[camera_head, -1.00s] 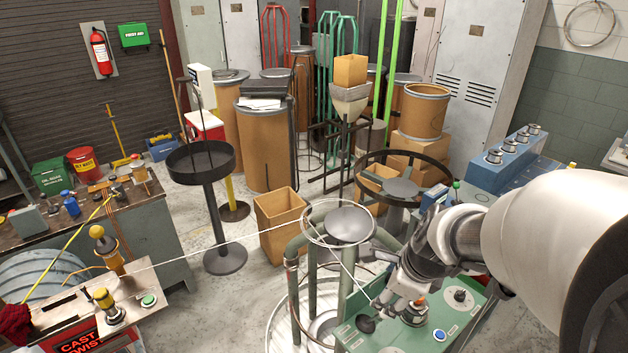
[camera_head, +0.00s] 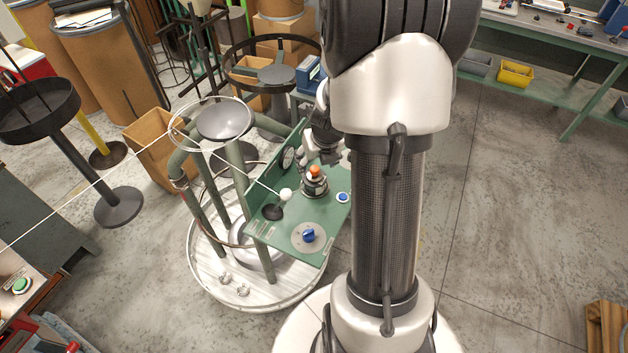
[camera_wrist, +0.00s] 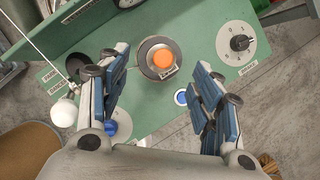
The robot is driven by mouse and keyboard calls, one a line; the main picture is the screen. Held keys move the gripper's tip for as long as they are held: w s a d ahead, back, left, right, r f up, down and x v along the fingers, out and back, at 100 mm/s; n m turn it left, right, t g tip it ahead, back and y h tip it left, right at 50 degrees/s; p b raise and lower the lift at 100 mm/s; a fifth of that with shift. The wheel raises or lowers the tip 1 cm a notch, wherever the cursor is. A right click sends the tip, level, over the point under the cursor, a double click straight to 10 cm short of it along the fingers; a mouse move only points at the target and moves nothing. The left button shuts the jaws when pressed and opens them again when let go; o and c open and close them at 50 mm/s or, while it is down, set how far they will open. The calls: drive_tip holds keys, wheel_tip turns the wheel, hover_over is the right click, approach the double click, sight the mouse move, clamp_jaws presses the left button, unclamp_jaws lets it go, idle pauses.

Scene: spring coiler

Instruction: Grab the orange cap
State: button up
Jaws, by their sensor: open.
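The orange cap (camera_head: 315,171) sits on top of a dark round base with a metal ring (camera_head: 314,186), on the green control panel (camera_head: 268,223). In the wrist view the orange cap (camera_wrist: 164,59) is ahead of the fingertips, in the gap between the two fingers and nearer the left one. My gripper (camera_wrist: 159,70) is open and empty, with its blue-padded fingers spread on both sides. It does not visibly touch the cap. In the head view my gripper (camera_head: 306,155) is just behind the cap, partly hidden by my arm.
On the panel are a blue button (camera_wrist: 181,97), a grey dial (camera_wrist: 237,43) and a white ball-ended lever (camera_wrist: 63,112). A blue knob (camera_head: 309,235) is at the panel's front. Clear floor (camera_head: 510,200) lies to the right.

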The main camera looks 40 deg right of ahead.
sight(315, 168)
drive_tip(key=shift+b+x, duration=0.4)
drive_tip(key=shift+x, duration=0.65)
drive_tip(key=b+x, duration=0.3)
drive_tip(key=x, duration=0.2)
drive_tip(key=shift+d+b, duration=0.2)
drive_tip(key=shift+b, duration=0.2)
drive_tip(key=shift+r, duration=0.1)
drive_tip(key=shift+c, duration=0.5)
drive_tip(key=c, duration=1.1)
drive_tip(key=shift+r, duration=0.1)
